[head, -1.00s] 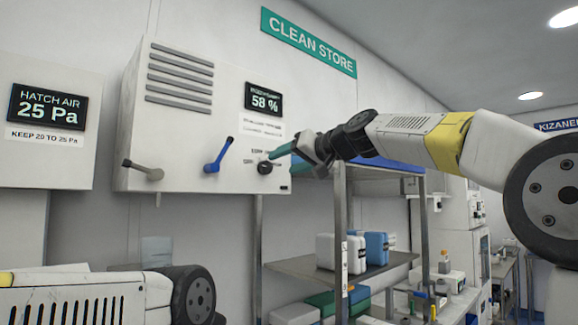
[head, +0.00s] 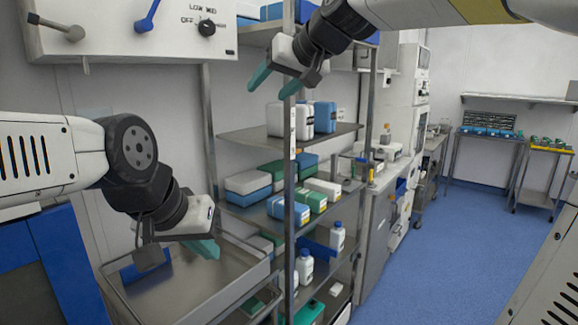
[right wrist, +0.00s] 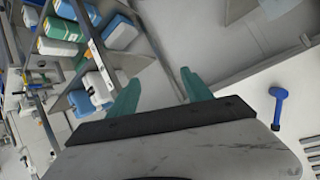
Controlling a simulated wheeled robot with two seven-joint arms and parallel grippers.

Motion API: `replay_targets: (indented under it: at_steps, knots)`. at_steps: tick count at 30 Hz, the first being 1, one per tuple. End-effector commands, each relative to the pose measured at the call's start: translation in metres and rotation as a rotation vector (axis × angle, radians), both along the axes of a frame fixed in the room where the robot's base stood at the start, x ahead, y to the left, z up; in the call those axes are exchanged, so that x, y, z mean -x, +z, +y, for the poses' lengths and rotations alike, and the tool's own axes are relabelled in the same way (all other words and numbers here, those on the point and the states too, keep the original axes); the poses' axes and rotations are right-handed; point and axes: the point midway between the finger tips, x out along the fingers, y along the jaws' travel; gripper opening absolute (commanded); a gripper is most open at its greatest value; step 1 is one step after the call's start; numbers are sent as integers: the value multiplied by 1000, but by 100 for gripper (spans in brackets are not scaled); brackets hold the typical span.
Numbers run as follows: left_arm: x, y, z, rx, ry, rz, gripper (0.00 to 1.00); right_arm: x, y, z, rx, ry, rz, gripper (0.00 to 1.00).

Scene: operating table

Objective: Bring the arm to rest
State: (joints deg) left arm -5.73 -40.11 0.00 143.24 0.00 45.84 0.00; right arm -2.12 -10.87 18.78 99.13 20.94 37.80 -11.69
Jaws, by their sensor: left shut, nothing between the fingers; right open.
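My right gripper (head: 284,82) is open and empty in the upper middle of the head view, in front of the steel shelf rack and to the right of the wall box. Its two teal fingers stand apart in the right wrist view (right wrist: 160,90). My left gripper (head: 205,249) is shut and empty at the lower left of the head view, above the steel tray cart. Its arm is bent, with the fingers pointing down and right.
The wall box (head: 120,32) carries a blue lever (head: 148,18), a grey lever (head: 62,30) and a black knob (head: 207,27). The shelf rack (head: 292,170) holds boxes and bottles. A steel tray (head: 180,308) stands below my left gripper. Blue floor (head: 430,270) is clear at right.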

Motion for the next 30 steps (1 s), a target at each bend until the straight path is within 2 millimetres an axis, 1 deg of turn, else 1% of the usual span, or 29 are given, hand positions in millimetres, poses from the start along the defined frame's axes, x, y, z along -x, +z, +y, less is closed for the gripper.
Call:
replay_targets:
  at_steps: [1, 2, 3, 5, 6, 8, 9, 12, 15, 18, 21, 30]
  knots:
    - [0, 0, 0, 0, 0, 0, 0, 21, -27, -24, 48, -37, 38, 58]
    - [0, 0, 0, 0, 0, 0, 0, 31, -43, -37, 71, -60, 62, 58]
    - [0, 0, 0, 0, 0, 0, 0, 45, -63, -55, 101, -89, 94, 58]
    - [0, 0, 0, 0, 0, 0, 0, 68, -94, -81, 139, -130, 143, 58]
    - [0, 0, 0, 0, 0, 0, 0, 84, -115, -97, 159, -157, 177, 58]
    - [0, 0, 0, 0, 0, 0, 0, 108, -145, -120, 188, -192, 226, 58]
    - [0, 0, 0, 0, 0, 0, 0, 124, -163, -133, 202, -213, 257, 58]
    - [0, 0, 0, 0, 0, 0, 0, 159, -204, -158, 227, -253, 325, 58]
    - [0, 0, 0, 0, 0, 0, 0, 184, -234, -173, 243, -277, 374, 58]
    - [0, 0, 0, 0, 0, 0, 0, 199, -251, -180, 250, -288, 403, 58]
    - [0, 0, 0, 0, 0, 0, 0, 204, -257, -183, 254, -292, 413, 58]
    - [0, 0, 0, 0, 0, 0, 0, 204, -257, -183, 254, -292, 414, 58]
